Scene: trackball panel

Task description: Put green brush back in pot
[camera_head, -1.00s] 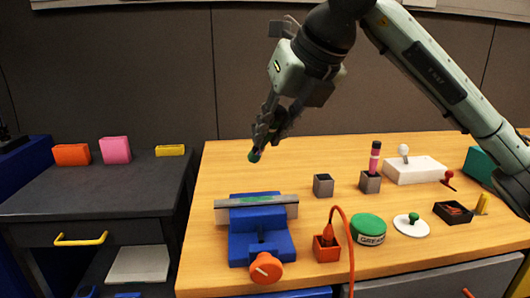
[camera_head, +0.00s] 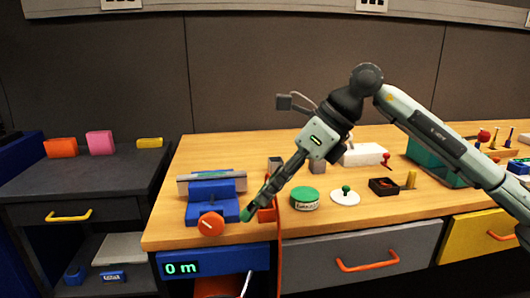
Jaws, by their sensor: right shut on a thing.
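My right gripper (camera_head: 262,197) is shut on the green brush (camera_head: 247,213), whose green end sticks out below the fingers. The rest of the brush is mostly hidden by the fingers. The gripper points down and left, just right of the blue vise and in front of the red block. A small grey pot (camera_head: 275,161) stands behind the gripper, partly covered by it. A second grey pot (camera_head: 318,166) stands to its right, and my arm hides the space above it. My left gripper is out of view.
The blue vise (camera_head: 225,209) with an orange knob (camera_head: 211,224) is close left of the gripper. A red block (camera_head: 268,213) with a cord is beside it. A green tin (camera_head: 305,197) and white disc (camera_head: 345,199) stand to the right.

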